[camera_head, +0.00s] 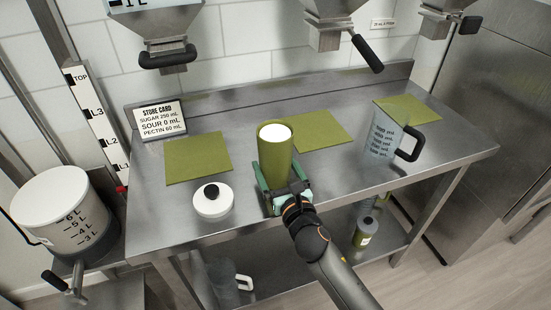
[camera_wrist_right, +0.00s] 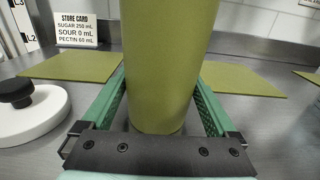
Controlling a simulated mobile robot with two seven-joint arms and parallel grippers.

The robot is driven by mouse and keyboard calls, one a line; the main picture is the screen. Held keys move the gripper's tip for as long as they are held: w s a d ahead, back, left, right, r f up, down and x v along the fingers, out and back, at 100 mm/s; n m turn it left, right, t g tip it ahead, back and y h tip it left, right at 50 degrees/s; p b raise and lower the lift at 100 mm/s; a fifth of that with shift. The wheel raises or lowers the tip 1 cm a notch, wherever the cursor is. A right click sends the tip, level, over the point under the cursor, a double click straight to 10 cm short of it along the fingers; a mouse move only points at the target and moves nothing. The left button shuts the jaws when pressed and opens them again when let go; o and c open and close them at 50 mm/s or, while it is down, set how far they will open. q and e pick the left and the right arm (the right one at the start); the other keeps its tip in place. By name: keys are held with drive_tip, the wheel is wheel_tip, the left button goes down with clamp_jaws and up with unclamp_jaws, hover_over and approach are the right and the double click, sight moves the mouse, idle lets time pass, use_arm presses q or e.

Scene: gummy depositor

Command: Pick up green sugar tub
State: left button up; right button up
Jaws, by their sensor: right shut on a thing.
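The green sugar tub (camera_head: 275,160) is a tall olive-green cylinder with a white top or white contents. It stands upright at the middle of the steel table, and it fills the centre of the right wrist view (camera_wrist_right: 165,60). My right gripper (camera_head: 273,188) is shut on the tub near its base, with one green finger on each side. The fingers also show in the right wrist view (camera_wrist_right: 160,98). I cannot tell whether the tub's bottom touches the table. My left gripper is not in view.
A white lid with a black knob (camera_head: 213,202) lies left of the tub. Green mats (camera_head: 198,158) lie on the table (camera_head: 240,125). A clear measuring jug (camera_head: 382,142) stands at the right. A store card (camera_head: 160,118) stands at the back left. Hoppers (camera_head: 155,22) hang above.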

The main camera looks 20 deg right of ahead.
clamp_jaws()
drive_tip(key=shift+r, duration=0.15)
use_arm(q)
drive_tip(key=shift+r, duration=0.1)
use_arm(e)
drive_tip(key=shift+w, duration=0.1)
